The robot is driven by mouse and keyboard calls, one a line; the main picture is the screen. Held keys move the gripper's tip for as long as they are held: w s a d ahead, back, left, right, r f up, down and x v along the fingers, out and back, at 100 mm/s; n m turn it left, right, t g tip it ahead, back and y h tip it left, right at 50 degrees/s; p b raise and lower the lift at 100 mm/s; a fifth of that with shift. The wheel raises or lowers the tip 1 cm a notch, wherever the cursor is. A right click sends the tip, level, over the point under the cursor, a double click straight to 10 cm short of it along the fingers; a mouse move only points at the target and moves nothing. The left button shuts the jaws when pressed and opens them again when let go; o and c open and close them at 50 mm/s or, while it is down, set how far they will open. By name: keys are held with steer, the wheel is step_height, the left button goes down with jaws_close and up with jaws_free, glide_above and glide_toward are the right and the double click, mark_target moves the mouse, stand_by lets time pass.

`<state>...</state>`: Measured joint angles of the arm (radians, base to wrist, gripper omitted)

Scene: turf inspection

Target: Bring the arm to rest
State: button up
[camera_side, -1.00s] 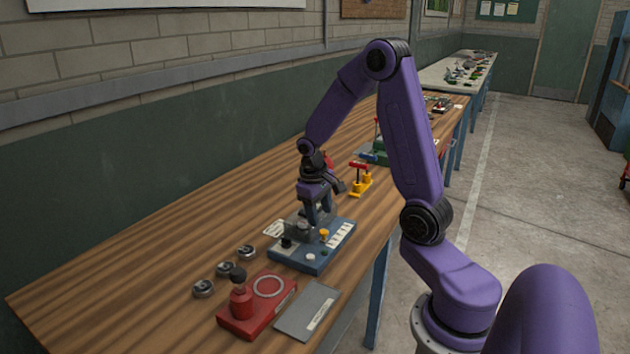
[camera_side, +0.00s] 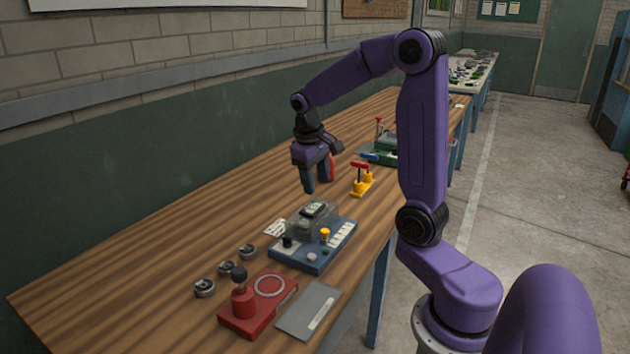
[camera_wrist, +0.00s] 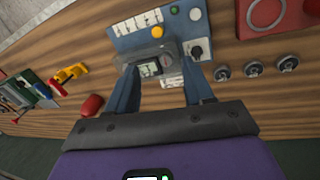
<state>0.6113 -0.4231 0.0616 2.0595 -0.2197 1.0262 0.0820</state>
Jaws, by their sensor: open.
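My gripper (camera_side: 317,184) is raised above the wooden bench, apart from everything on it. Its two dark fingers are open and nothing is held between them. Below it and nearer the camera is the blue panel (camera_side: 309,258), with a clear cover, a yellow knob and a dark knob. On the panel, under the cover, sits a small dark device with a pale display (camera_side: 314,209). In the wrist view my gripper (camera_wrist: 163,80) points at the blue panel (camera_wrist: 126,40), and the display device (camera_wrist: 149,68) shows between the fingers.
A red base with a dark-knobbed post (camera_side: 258,302), a grey plate (camera_side: 308,309) and several round metal parts (camera_side: 226,268) lie at the bench's near end. A yellow stand with a red handle (camera_side: 362,180) and a green device (camera_side: 400,147) are behind. The bench's left side is clear.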

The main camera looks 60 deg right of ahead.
steer(key=s+a+n+t+y, duration=0.1)
steer(key=s+a+n, duration=0.3)
steer(key=a, duration=0.4)
steer(key=s+a+n, duration=0.3)
steer(key=a, duration=0.5)
steer(key=s+a+f+n, duration=0.1)
steer(key=s+a+n, duration=0.2)
steer(key=s, duration=0.4)
steer(key=s+a+f+n+y, duration=0.1)
steer(key=s+a+n, duration=0.2)
steer(key=s, duration=0.5)
steer(key=shift+s+f+n+y, duration=0.15)
steer(key=shift+f+n+y, duration=0.15)
steer(key=shift+n, duration=0.4)
steer(key=shift+r, duration=0.1)
stand_by(0.3)
